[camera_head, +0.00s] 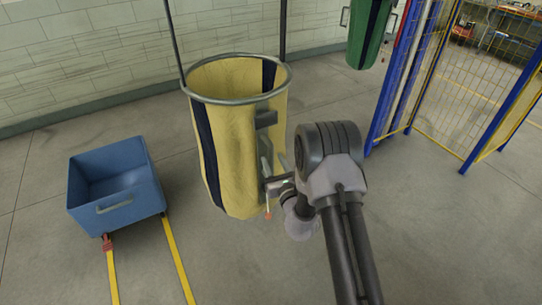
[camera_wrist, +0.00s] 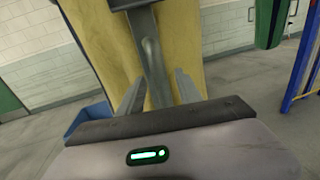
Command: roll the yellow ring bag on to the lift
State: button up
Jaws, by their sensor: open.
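The yellow ring bag (camera_head: 232,150) hangs upright from dark bars, with a grey metal ring at its open top and dark vertical stripes. A grey bracket with a downward bar (camera_head: 265,148) is on its right side. My gripper (camera_head: 272,179) is at the bag's lower right, beside this bar. In the wrist view the yellow bag (camera_wrist: 110,40) fills the upper middle, and the grey bar (camera_wrist: 153,65) runs down between the open fingers of my gripper (camera_wrist: 158,92). I cannot tell if the fingers touch the bar. I cannot identify the lift with certainty.
A blue bin (camera_head: 118,195) stands on the left by yellow floor lines (camera_head: 178,262). A green bag (camera_head: 366,35) hangs at the back right. A blue-posted mesh fence (camera_head: 455,95) with yellow edging stands at right.

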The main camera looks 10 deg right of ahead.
jog(key=shift+w+a, duration=0.15)
jog(key=shift+w, duration=1.2)
jog(key=shift+c, duration=0.2)
grip_shut()
